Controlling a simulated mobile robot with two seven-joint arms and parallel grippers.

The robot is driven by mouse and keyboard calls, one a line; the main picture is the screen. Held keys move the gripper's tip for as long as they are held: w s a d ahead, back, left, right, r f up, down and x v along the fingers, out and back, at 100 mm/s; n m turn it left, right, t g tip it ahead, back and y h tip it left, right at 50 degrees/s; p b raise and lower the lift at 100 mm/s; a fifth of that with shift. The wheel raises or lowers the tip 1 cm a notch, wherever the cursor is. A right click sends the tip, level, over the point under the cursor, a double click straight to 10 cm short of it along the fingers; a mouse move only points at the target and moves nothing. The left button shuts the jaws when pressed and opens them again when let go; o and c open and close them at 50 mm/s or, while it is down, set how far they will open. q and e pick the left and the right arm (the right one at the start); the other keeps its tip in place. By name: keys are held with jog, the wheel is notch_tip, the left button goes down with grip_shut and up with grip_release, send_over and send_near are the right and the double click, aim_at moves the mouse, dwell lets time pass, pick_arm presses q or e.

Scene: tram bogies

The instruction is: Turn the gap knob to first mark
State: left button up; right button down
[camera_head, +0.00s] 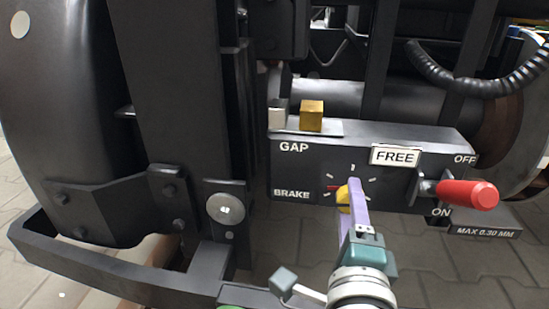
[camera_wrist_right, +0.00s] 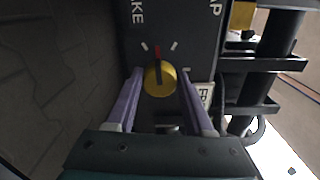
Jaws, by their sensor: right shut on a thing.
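The gap knob (camera_head: 343,196) is a round yellow knob on the front of a black box, with pale marks around it. It also shows in the right wrist view (camera_wrist_right: 160,80). Its red pointer points left toward the BRAKE lettering in the head view, and up in the wrist view, between two pale marks. My right gripper (camera_head: 352,192) is shut on the knob, its two lilac fingers on either side of it in the wrist view (camera_wrist_right: 160,84). The fingers partly cover the knob and some marks in the head view. My left gripper is not in view.
A red-handled lever (camera_head: 468,194) sits right of the knob, between OFF and ON, below a FREE plate (camera_head: 395,156). A brass block (camera_head: 312,116) and a pale block (camera_head: 278,114) stand on the box. A dark frame and wheel (camera_head: 90,110) fill the left.

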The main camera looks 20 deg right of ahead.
jog(key=shift+n+p, duration=0.4)
jog(key=shift+n, duration=2)
jog(key=shift+c, duration=1.5)
grip_release()
